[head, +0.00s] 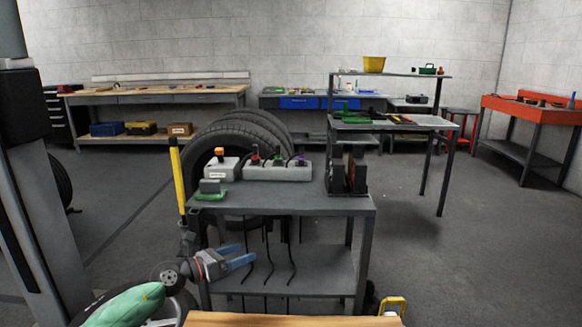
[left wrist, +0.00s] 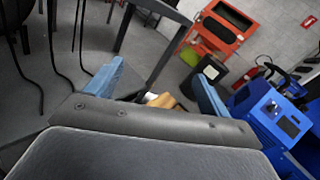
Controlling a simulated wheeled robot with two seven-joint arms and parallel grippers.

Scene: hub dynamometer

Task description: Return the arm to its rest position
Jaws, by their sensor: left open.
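My left gripper (head: 247,255) is in the lower left of the head view, in front of the grey metal stand (head: 300,205) and below its top. Its two blue fingers are apart and point right, with nothing seen between them. In the left wrist view the blue fingers (left wrist: 158,72) are also spread, with the floor and a stand leg beyond them. My left arm, with a green cover, comes in from the bottom left. My right gripper is not in view.
The stand top holds a white box (head: 222,168), a grey block with coloured knobs (head: 277,172), a small green-based block (head: 210,190) and a dark rack (head: 346,175). Black cables hang below. A wooden surface edge (head: 290,320) lies at the bottom.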

